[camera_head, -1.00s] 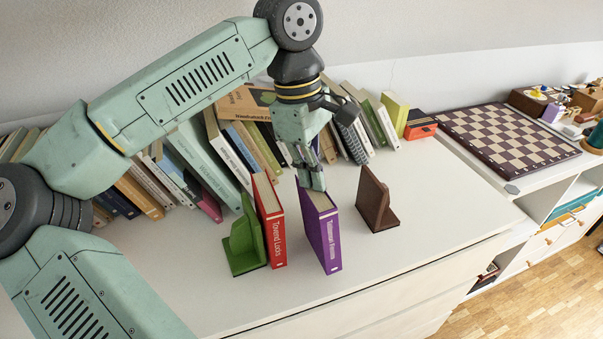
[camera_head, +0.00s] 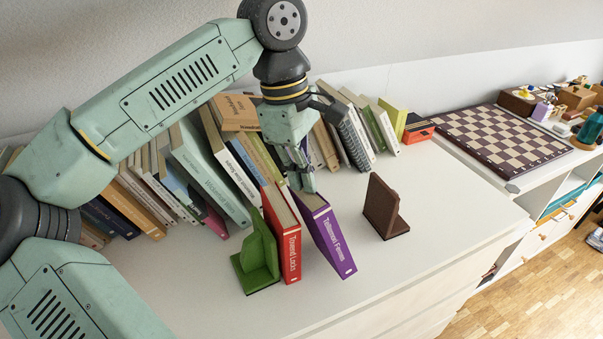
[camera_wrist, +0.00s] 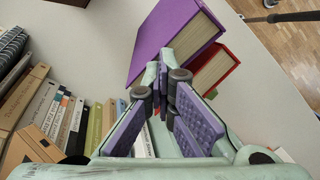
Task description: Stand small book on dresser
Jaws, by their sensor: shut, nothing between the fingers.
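A purple book (camera_head: 325,235) stands on the white dresser (camera_head: 440,215), tilted so its top leans left towards a red book (camera_head: 290,250). The red book stands nearly upright against a green bookend (camera_head: 258,258). A brown bookend (camera_head: 382,205) stands to the right, apart from the purple book. My gripper (camera_head: 303,185) is shut and empty at the top of the purple book, on its upper part. In the wrist view the purple book (camera_wrist: 165,35) lies just beyond the fingertips (camera_wrist: 168,75), with the red book (camera_wrist: 210,68) behind it. Whether the two books touch is hard to tell.
A row of leaning books (camera_head: 210,165) lines the wall behind my gripper. A chessboard (camera_head: 500,140) lies on the lower cabinet to the right. The dresser top is clear in front and to the right of the brown bookend.

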